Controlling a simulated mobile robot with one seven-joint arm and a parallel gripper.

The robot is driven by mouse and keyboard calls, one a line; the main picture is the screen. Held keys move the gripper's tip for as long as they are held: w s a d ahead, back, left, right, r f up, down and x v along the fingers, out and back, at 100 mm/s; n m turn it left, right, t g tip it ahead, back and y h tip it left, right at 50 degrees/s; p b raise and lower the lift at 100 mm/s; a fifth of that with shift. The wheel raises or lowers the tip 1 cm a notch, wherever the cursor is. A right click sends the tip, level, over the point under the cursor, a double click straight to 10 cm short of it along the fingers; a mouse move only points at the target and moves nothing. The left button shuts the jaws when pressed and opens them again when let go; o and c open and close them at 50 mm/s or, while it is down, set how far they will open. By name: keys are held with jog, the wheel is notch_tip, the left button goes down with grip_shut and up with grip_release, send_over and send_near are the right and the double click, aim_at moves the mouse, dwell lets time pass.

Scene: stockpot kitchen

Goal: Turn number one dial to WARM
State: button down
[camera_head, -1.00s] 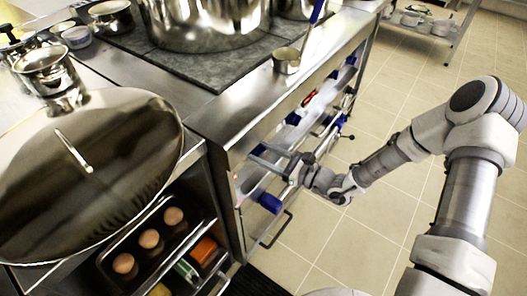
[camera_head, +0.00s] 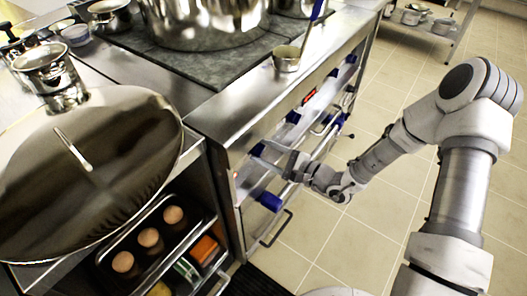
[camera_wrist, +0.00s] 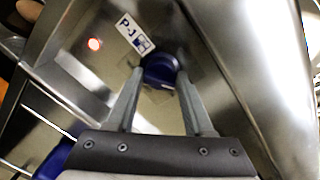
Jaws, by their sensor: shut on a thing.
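The blue dial (camera_wrist: 160,70) sits on the steel front panel in the wrist view, beside a white label reading "P-1" (camera_wrist: 133,33). My gripper (camera_wrist: 160,76) has a finger on each side of the dial and is shut on it. The fingers hide part of the dial, and I cannot read its pointer or a WARM mark. In the head view, my gripper (camera_head: 262,153) reaches the upper left of the stove front, at the dial's place.
A red light (camera_wrist: 95,44) glows left of the label. Other blue knobs (camera_head: 293,117) line the stove front (camera_head: 240,150). A lower blue part (camera_head: 270,202) and a handle (camera_head: 277,229) are below my gripper. Tiled floor (camera_head: 330,235) is open to the right.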

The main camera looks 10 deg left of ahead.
jog(key=shift+w, duration=0.1)
dwell(0.4)
jog(key=shift+c, duration=1.6)
grip_release()
jog(key=p+v, duration=0.3)
jog(key=v, duration=1.4)
jog(key=shift+d+r, duration=0.15)
jog(key=shift+d, duration=0.15)
